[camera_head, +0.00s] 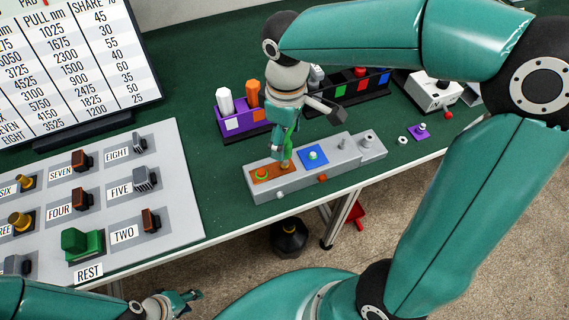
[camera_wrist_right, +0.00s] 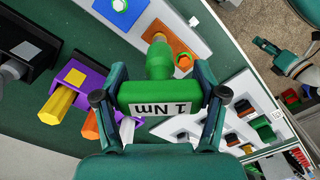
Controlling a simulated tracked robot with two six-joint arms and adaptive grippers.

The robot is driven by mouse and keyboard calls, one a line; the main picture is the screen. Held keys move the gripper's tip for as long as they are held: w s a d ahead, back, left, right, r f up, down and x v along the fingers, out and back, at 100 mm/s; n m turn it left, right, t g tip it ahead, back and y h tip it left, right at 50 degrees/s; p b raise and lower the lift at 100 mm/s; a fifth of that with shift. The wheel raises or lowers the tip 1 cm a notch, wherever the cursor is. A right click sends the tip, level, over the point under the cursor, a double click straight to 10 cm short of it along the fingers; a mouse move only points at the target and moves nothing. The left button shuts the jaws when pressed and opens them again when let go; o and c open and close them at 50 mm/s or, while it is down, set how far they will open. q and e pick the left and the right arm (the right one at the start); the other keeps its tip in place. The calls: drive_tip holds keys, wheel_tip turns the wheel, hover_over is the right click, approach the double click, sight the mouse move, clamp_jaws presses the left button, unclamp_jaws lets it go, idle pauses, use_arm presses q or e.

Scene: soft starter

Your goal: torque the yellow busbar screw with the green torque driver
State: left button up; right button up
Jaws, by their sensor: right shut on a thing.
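My right gripper (camera_head: 286,125) is shut on the green torque driver (camera_head: 289,145). In the right wrist view the gripper (camera_wrist_right: 165,95) grips its green handle (camera_wrist_right: 160,92), which carries a "1 Nm" label. The driver points down at the right part of the orange-brown busbar (camera_head: 268,173) on the grey soft starter (camera_head: 332,165). A yellowish bit shows at its tip; the yellow screw itself is hidden or cannot be told apart there. A green-ringed orange screw (camera_head: 262,174) sits on the busbar's left part. My left gripper (camera_head: 180,301) is open and empty, low at the left.
A purple holder (camera_head: 233,124) with coloured posts stands behind the starter, beside black bins (camera_head: 345,92). A white device (camera_head: 432,94), a loose nut (camera_head: 403,140) and a purple piece (camera_head: 419,132) lie right. A grey panel (camera_head: 180,190) with labelled stations, including the green REST stand (camera_head: 82,243), is left.

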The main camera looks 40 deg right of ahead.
idle(0.3)
drive_tip(key=shift+n, duration=0.5)
drive_tip(key=shift+r, duration=0.1)
drive_tip(key=shift+r+p, duration=2.3)
drive_tip(key=shift+r, duration=0.15)
